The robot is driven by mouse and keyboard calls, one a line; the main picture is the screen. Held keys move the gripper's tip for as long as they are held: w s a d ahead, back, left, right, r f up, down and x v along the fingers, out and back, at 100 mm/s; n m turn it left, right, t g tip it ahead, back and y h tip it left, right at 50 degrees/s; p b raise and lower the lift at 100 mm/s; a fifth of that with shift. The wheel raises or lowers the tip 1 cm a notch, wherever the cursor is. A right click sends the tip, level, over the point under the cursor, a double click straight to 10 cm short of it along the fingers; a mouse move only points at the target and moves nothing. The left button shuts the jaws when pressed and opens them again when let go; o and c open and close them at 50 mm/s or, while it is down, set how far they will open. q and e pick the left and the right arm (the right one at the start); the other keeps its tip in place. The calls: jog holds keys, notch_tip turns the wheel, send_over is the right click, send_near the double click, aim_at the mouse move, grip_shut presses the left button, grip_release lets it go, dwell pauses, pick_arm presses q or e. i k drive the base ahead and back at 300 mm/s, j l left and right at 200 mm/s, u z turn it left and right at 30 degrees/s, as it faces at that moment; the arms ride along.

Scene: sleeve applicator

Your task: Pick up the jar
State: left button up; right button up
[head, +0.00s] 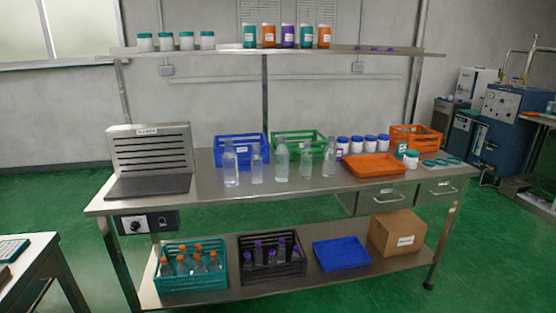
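Several jars are in the head view, and I cannot tell which one the task names. A small white jar with a green lid (411,160) stands on the steel bench right of the orange tray. A row of white jars with dark blue lids (356,145) stands behind that tray. On the upper shelf are white jars with green lids (187,41) at the left and coloured jars in green, orange and purple (288,37) in the middle. Neither of my grippers is in view.
The steel bench (270,194) holds clear bottles (231,166), a slatted machine (150,160), an orange tray (374,166), and blue (240,142), green (297,136) and orange crates (425,131). The lower shelf carries crates, a blue tray (341,254) and a cardboard box (397,233). Green floor is clear in front.

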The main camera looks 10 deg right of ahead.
aim_at(411, 158)
jog(key=i+l+z, duration=0.1)
jog(key=i, duration=0.5)
jog(key=i+l+z, duration=0.1)
jog(key=i, duration=0.5)
jog(key=i+l+u, duration=0.1)
jog(key=l, duration=0.2)
jog(key=i+l, duration=0.2)
jog(key=i+l+u, duration=0.15)
jog(key=l, duration=0.3)
jog(key=l+u, duration=0.25)
jog(key=l, duration=0.65)
jog(key=i, duration=0.05)
